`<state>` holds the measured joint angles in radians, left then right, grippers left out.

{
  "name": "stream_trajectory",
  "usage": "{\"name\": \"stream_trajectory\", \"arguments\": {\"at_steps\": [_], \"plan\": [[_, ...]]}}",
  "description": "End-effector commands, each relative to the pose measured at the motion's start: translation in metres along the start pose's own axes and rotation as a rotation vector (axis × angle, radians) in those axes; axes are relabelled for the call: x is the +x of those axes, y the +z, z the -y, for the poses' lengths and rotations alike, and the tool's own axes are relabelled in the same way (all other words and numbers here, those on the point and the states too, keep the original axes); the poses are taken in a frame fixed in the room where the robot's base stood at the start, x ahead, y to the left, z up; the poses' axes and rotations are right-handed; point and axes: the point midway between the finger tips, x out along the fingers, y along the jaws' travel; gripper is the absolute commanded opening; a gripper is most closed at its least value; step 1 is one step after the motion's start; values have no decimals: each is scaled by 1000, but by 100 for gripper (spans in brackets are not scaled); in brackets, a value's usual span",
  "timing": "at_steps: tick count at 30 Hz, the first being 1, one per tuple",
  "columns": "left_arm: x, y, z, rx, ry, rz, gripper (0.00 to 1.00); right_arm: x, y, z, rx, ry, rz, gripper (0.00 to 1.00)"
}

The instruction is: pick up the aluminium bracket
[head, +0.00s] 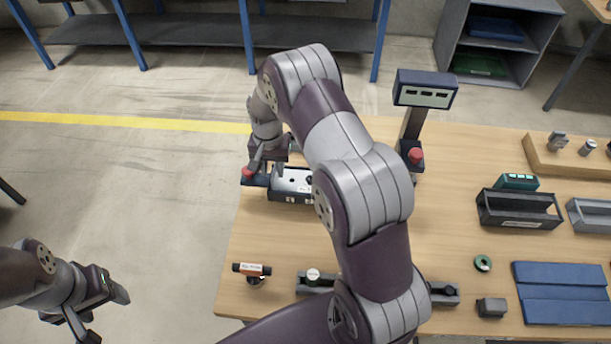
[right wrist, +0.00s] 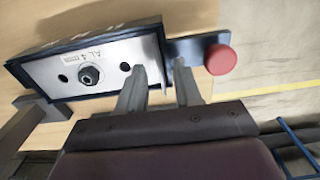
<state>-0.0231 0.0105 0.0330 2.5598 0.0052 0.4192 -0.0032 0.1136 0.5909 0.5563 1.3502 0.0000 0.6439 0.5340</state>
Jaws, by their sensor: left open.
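A pale metal plate with two dark holes, a bolt and an "AL 4" marking, which looks like the aluminium bracket (head: 292,181), lies in a dark-rimmed holder on the table. It also fills the upper left of the right wrist view (right wrist: 112,62). My right gripper (head: 268,167) is at the holder's left end. One finger overlaps the plate's right end; contact cannot be told. My left gripper (head: 99,311) is open and empty, left of the table over the floor.
A red button (head: 248,173) on a dark bar sits beside the holder, close to my right fingers. A display post (head: 425,89) stands behind. Black bin (head: 518,220), blue mat (head: 563,292) and wooden block (head: 570,162) lie right. A small orange-labelled item (head: 252,270) is near the front left edge.

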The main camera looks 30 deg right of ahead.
Motion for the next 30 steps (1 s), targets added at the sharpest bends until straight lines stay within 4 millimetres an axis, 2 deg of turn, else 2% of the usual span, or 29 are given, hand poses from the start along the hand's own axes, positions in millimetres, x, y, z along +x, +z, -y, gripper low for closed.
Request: {"name": "stream_trajectory", "arguments": {"at_steps": [3,8,9,11,22,26,30], "plan": [[-2,0,0,0,0,1,61,7,0,0,0,0,0,34],[-1,0,0,0,0,1,61,8,0,0,0,0,0,34],[-1,0,0,0,0,1,61,8,0,0,0,0,0,21],[-1,0,0,0,0,1,61,8,0,0,0,0,0,2],[0,0,0,0,0,1,61,5,0,0,-1,-1,-1,0],[10,1,0,0,0,1,61,-16,-1,1,-1,-3,-6,0],[20,3,0,0,0,1,61,-52,-1,0,-1,-3,-6,0]]}}
